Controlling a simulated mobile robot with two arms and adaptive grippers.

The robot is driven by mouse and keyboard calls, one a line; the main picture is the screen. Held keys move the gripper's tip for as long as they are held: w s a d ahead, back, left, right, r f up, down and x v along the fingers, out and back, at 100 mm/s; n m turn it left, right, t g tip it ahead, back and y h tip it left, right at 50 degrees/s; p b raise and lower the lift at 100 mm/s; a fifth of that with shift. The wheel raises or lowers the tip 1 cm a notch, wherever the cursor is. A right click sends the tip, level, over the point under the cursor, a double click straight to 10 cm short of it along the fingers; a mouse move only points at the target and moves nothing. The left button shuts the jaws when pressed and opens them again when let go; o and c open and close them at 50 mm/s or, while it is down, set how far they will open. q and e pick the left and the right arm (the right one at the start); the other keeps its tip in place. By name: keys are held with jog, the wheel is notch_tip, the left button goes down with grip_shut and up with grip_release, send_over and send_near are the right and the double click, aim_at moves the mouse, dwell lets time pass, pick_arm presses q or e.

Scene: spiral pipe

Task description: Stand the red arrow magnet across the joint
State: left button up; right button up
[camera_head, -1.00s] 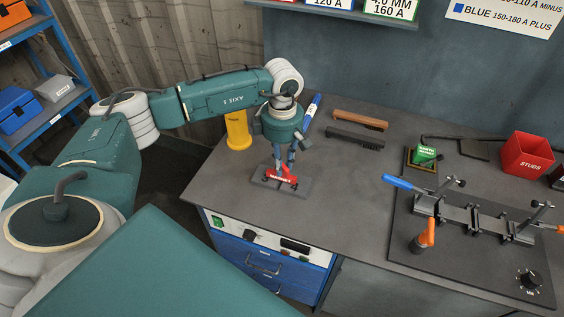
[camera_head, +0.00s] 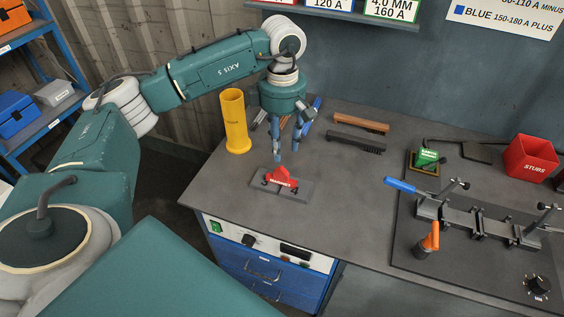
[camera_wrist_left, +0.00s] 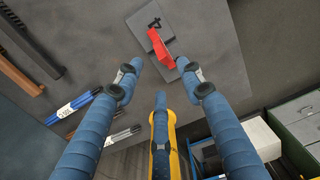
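The red arrow magnet (camera_head: 281,178) stands on a flat grey plate (camera_head: 300,191) near the front left of the bench. It also shows in the left wrist view (camera_wrist_left: 160,48), across the grey plate there (camera_wrist_left: 140,19). My left gripper (camera_head: 287,158) hangs just above and behind the magnet, fingers pointing down. In the left wrist view its blue fingers (camera_wrist_left: 161,82) are spread with nothing between them, and the magnet lies beyond their tips. My right gripper is not in view.
A yellow cylinder (camera_head: 236,122) stands left of my gripper. Two brushes (camera_head: 358,122) lie behind. A clamp fixture (camera_head: 470,222) with a blue-handled rod (camera_head: 400,185), a green box (camera_head: 426,157) and a red STUBS bin (camera_head: 530,157) are at right. The bench middle is clear.

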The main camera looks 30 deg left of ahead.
pick_arm(q)
jog(key=shift+r+b, duration=0.35)
jog(key=shift+r, duration=1.7)
